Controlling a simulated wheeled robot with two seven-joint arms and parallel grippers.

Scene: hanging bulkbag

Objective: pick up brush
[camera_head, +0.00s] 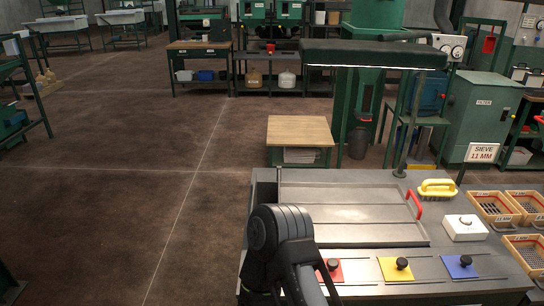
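One of my black arms shows at the bottom middle, over the bench's left part. No fingertips of either gripper show, and nothing visible touches the brush.
A shallow metal tray (350,217) fills the bench's middle. A white box (464,228) stands in front of the brush, with wooden crates (494,207) to its right. Red, yellow (396,269) and blue knobbed plates line the front. A lamp bar (375,53) hangs above.

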